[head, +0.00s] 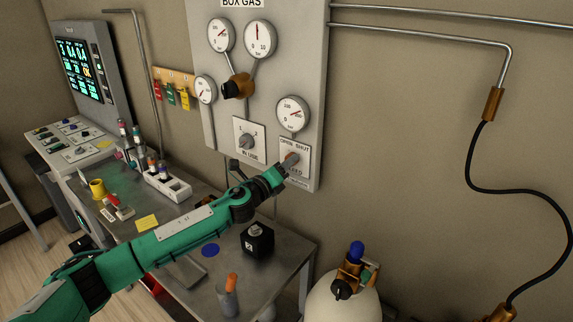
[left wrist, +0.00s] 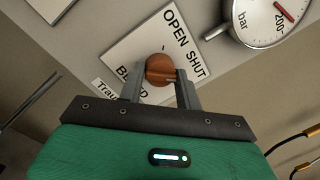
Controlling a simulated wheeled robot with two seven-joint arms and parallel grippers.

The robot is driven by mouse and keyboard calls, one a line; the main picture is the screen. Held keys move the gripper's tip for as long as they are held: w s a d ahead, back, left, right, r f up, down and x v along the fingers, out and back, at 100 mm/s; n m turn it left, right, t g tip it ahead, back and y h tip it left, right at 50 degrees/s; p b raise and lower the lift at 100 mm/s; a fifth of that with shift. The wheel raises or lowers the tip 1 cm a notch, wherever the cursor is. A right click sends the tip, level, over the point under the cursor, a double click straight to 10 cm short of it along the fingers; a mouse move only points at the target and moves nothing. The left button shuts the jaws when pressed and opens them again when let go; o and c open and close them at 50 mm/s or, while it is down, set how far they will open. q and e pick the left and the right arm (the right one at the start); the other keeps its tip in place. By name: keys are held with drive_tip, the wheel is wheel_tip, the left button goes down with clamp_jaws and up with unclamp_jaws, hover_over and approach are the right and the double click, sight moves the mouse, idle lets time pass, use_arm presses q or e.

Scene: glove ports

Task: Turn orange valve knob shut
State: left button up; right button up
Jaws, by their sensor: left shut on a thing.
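The orange valve knob (left wrist: 160,68) sits on a white plate (left wrist: 140,48) lettered OPEN and SHUT. In the head view the knob (head: 291,157) is at the lower right of the grey gas panel, partly covered by my gripper. My left gripper (head: 284,165) reaches it from the lower left. In the left wrist view the two grey fingers of this gripper (left wrist: 161,85) are on either side of the knob, shut on it. Which word the knob points to is hard to tell. My right gripper is in neither view.
A pressure gauge (head: 293,113) is just above the knob plate, and an IN USE selector (head: 247,141) is to its left. A steel table (head: 290,255) with a black box (head: 257,240) stands below my arm. A white cylinder (head: 325,303) stands at the bottom.

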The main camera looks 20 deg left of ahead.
use_arm(q)
drive_tip(key=shift+f+m, duration=0.3)
drive_tip(key=o, duration=0.7)
drive_tip(key=shift+o, duration=1.2)
drive_tip(key=shift+r, duration=0.15)
drive_tip(key=b+v, duration=0.5)
drive_tip(key=v, duration=0.9)
